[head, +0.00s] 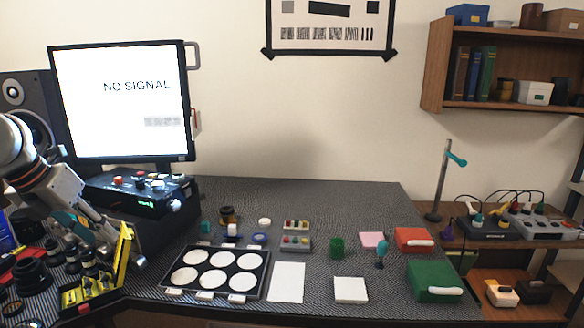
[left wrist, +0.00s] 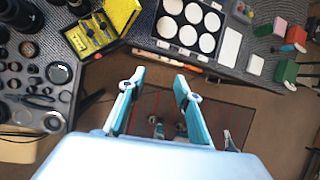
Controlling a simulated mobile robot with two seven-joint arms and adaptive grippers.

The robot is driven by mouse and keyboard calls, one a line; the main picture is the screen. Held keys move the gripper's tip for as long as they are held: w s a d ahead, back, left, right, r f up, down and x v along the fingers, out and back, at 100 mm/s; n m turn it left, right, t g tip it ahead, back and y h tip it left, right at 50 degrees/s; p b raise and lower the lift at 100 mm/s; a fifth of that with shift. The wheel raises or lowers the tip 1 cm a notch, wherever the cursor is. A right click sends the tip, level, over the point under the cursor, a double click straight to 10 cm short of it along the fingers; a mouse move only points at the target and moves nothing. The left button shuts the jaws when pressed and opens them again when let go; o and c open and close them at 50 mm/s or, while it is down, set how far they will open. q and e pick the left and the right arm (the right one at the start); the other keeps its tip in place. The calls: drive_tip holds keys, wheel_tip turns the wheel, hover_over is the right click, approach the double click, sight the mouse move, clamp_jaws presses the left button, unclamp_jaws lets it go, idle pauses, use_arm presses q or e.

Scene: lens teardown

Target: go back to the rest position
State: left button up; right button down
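My left arm comes in from the left in the head view. Its gripper (head: 112,250) is by the table's left part, next to an open yellow case (head: 92,290). In the left wrist view my left gripper (left wrist: 160,76) has its two teal fingers apart with nothing between them. It hangs in front of the table edge there, with floor showing below. The yellow case (left wrist: 120,14) lies beyond the fingertips, apart from them in that view. My right gripper is in neither view.
A black tray with white discs (head: 264,256), a white sheet (head: 287,282), a green cup (head: 336,246), a red box (head: 414,238) and a green box (head: 434,281) stand on the table. A monitor (head: 120,120) stands behind my left arm. Dark lens parts (left wrist: 60,74) lie at left.

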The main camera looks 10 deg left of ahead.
use_arm(q)
wheel_tip(320, 180, down, 24)
drive_tip(key=d+n+t+h+p, duration=0.1)
drive_tip(key=n+t+p, duration=0.1)
drive_tip(key=n, duration=0.9)
drive_tip(key=s+d+f+n, duration=0.3)
drive_tip(key=d+f, duration=0.1)
drive_tip(key=f, duration=0.3)
drive_tip(key=s+d+f+n, duration=0.4)
drive_tip(key=f, duration=0.2)
drive_tip(key=s+d+f+n+t+p, duration=0.1)
drive_tip(key=s+d+n, duration=0.4)
drive_tip(key=d, duration=0.6)
drive_tip(key=s+d+f+n+t+p, duration=0.1)
drive_tip(key=s+d+f+n, duration=0.3)
drive_tip(key=d, duration=0.7)
drive_tip(key=shift+s+n+t+h, duration=0.3)
drive_tip(key=shift+s+n+t, duration=0.4)
drive_tip(key=shift+s+n, duration=0.4)
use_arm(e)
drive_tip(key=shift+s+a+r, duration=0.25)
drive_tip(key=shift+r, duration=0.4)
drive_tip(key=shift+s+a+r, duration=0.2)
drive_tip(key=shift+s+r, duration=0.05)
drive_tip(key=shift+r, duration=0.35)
use_arm(q)
drive_tip(key=shift+w+f, duration=0.1)
